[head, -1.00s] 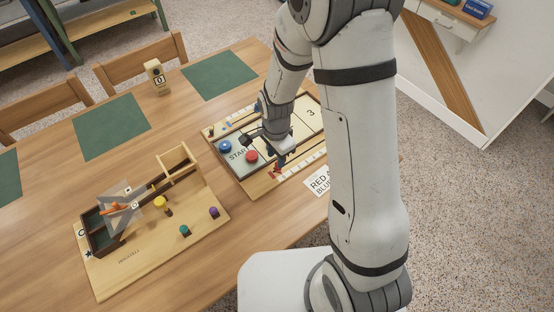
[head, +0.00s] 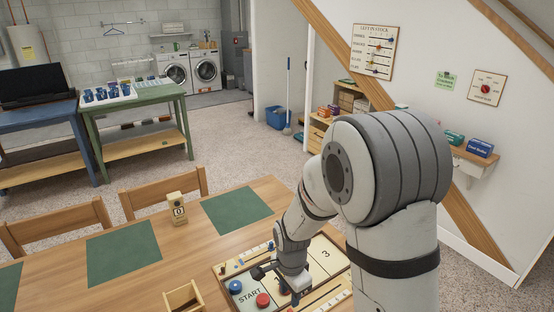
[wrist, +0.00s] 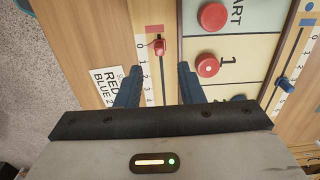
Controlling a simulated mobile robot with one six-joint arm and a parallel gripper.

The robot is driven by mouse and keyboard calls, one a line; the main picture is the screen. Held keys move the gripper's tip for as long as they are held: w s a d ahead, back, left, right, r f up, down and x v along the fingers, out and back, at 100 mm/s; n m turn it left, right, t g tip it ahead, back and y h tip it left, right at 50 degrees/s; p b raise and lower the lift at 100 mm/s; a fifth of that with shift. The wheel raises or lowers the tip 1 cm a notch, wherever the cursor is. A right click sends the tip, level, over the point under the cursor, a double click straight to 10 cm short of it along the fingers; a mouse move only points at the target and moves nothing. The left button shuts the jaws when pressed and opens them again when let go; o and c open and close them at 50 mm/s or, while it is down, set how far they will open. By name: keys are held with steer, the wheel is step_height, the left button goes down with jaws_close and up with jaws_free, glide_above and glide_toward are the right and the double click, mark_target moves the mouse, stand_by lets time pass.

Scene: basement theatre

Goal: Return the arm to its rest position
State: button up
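My gripper (head: 296,288) hangs over the game board (head: 222,271) on the table, near its red disc (head: 262,300). In the wrist view my gripper (wrist: 158,72) is open, its two dark blue fingers apart with nothing held. A numbered scale strip runs between the fingers, with a red slider (wrist: 158,46) beyond the tips. My arm is bent, with its large upper joint high at the right in the head view.
The board bears a blue disc (head: 236,286); a blue slider (wrist: 285,84) is at its side. Chairs (head: 165,191) line the far edge. A sloping wooden beam (head: 345,55) stands right.

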steer(key=s+d+r+n+t, duration=0.1)
steer(key=s+d+r+n, duration=0.4)
steer(key=s+r, duration=0.2)
steer(key=s+d+r+n+t, duration=0.1)
steer(key=s+d+r+n, duration=0.5)
steer(key=r, duration=0.6)
steer(key=shift+s+r+n+t, duration=0.15)
steer(key=shift+s+n+t, duration=0.2)
steer(key=shift+s, duration=0.3)
